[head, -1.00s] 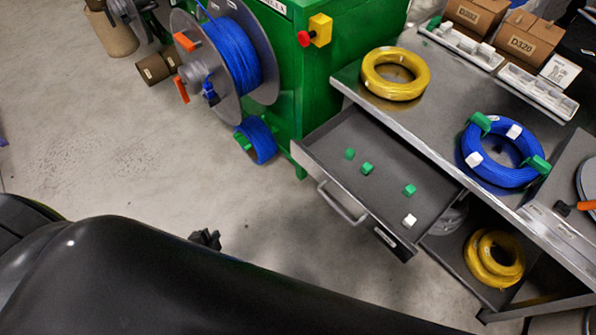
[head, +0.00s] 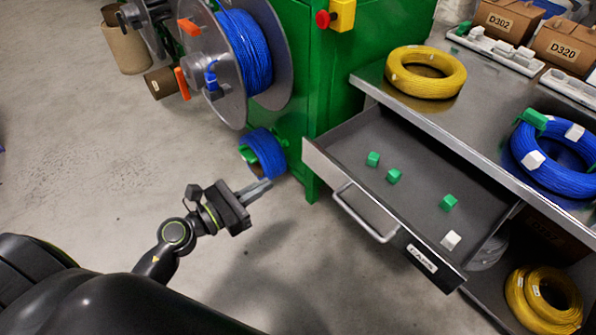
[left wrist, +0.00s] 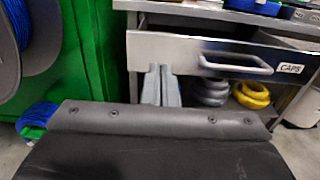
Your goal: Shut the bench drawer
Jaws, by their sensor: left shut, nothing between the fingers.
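The bench drawer (head: 325,164) is pulled open from under the steel bench top. It holds several small caps, green ones (head: 393,176) and a white one (head: 451,240). Its front has a bar handle (head: 366,215) and a CAPS label, which also shows in the left wrist view (left wrist: 291,69). My left gripper (head: 262,187) is shut and empty, left of the drawer front and apart from it. In the left wrist view its fingertips (left wrist: 160,70) lie left of the handle (left wrist: 236,68). My right gripper is not in view.
A green machine (head: 330,80) with a blue cable reel (head: 245,52) stands behind, left of the bench. A blue coil (head: 266,153) hangs low near my left gripper. Yellow (head: 425,72) and blue (head: 550,170) coils lie on the bench. Open floor lies before the drawer.

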